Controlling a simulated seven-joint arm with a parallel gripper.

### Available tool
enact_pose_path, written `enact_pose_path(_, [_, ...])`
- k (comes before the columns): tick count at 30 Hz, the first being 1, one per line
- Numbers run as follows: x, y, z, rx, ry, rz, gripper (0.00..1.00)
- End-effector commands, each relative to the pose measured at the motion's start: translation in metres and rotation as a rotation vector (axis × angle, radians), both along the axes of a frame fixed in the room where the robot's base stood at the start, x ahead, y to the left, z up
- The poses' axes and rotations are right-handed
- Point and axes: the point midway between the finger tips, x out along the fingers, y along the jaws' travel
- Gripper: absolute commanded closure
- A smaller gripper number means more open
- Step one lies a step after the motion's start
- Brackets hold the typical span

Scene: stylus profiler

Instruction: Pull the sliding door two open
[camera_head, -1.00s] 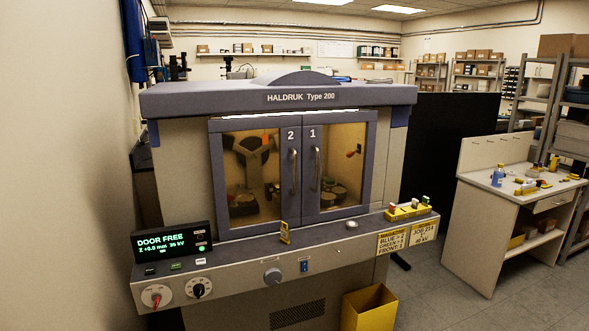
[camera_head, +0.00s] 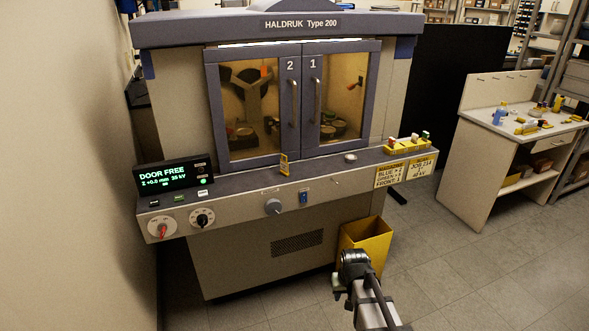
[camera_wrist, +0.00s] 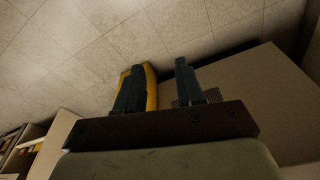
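Sliding door two (camera_head: 290,140) is the left door of the cabinet and carries the number 2. It stands shut against door one (camera_head: 311,139), the right door marked 1. Door two has a window and an upright metal handle (camera_head: 293,101) near its right edge; door one's handle (camera_head: 317,98) is beside it. My gripper (camera_head: 350,260) is low at the bottom right, in front of the yellow bin and well below the handles. In the wrist view my gripper (camera_wrist: 158,72) has its two fingers apart, with nothing seen between them.
A control ledge juts out below the doors, with a display (camera_head: 172,178) reading DOOR FREE, knobs, a small yellow object (camera_head: 284,164) and a yellow rack (camera_head: 410,147). A yellow bin (camera_head: 368,241) stands before the machine. A workbench (camera_head: 478,170) is at right; floor between is clear.

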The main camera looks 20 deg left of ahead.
Motion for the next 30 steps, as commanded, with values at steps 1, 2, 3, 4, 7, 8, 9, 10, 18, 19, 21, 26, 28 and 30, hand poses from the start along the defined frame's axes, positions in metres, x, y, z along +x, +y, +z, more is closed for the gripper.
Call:
enact_pose_path(1, [0.014,0.017,0.017,0.018,-0.035,0.013,0.62])
enact_pose_path(2, [0.021,0.026,0.027,0.028,-0.055,0.021,0.62])
enact_pose_path(3, [0.029,0.036,0.04,0.041,-0.082,0.028,0.62])
enact_pose_path(4, [0.035,0.045,0.051,0.052,-0.101,0.035,0.62])
enact_pose_path(7, [0.056,0.073,0.086,0.089,-0.172,0.055,0.62])
enact_pose_path(8, [0.062,0.081,0.097,0.102,-0.193,0.061,0.62])
enact_pose_path(9, [0.069,0.093,0.113,0.119,-0.223,0.069,0.62])
enact_pose_path(10, [0.075,0.101,0.125,0.132,-0.246,0.074,0.62])
enact_pose_path(18, [0.126,0.17,0.241,0.26,-0.465,0.11,0.62])
enact_pose_path(19, [0.131,0.176,0.254,0.275,-0.489,0.112,0.62])
enact_pose_path(21, [0.143,0.188,0.282,0.308,-0.544,0.116,0.62])
enact_pose_path(26, [0.177,0.213,0.351,0.391,-0.687,0.114,0.62])
enact_pose_path(28, [0.195,0.225,0.383,0.437,-0.766,0.113,0.62])
enact_pose_path(30, [0.209,0.235,0.399,0.474,-0.831,0.111,0.62])
